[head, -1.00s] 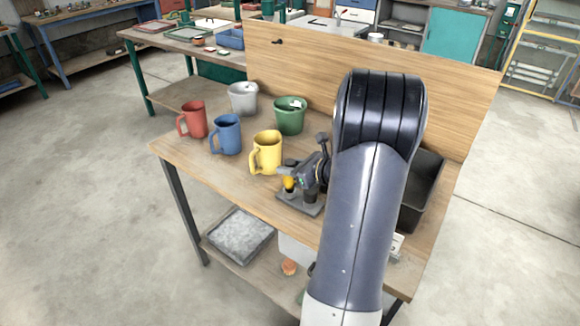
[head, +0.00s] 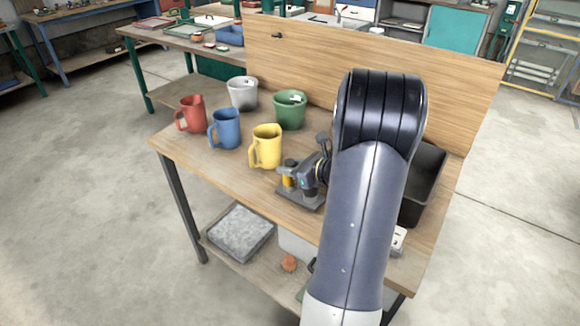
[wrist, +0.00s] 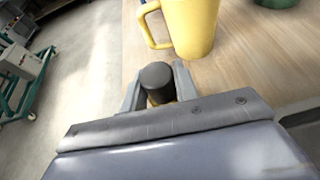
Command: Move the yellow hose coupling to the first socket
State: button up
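In the head view my gripper (head: 287,174) reaches in from the right, level with the coupling's upper part. The fingers stand close on both sides of it. I cannot tell whether they press on it.
A yellow mug (head: 266,147) stands just behind the coupling. Blue (head: 226,128) and red (head: 191,114) mugs and grey (head: 242,93) and green (head: 290,110) cups stand farther left and back. A black bin (head: 424,185) lies right of my arm. A wooden back panel (head: 370,58) closes the rear.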

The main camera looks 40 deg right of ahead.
jog(key=o, duration=0.5)
jog(key=shift+o, duration=0.2)
jog(key=shift+s, duration=0.1)
jog(key=v, duration=1)
jog(key=shift+s+r+b, duration=0.15)
jog(key=shift+s+b, duration=0.15)
jog(key=shift+w+d, duration=0.1)
jog(key=p+x, duration=0.1)
jog(key=x, duration=1)
jog(key=shift+r, duration=0.45)
jog(key=shift+f, duration=0.2)
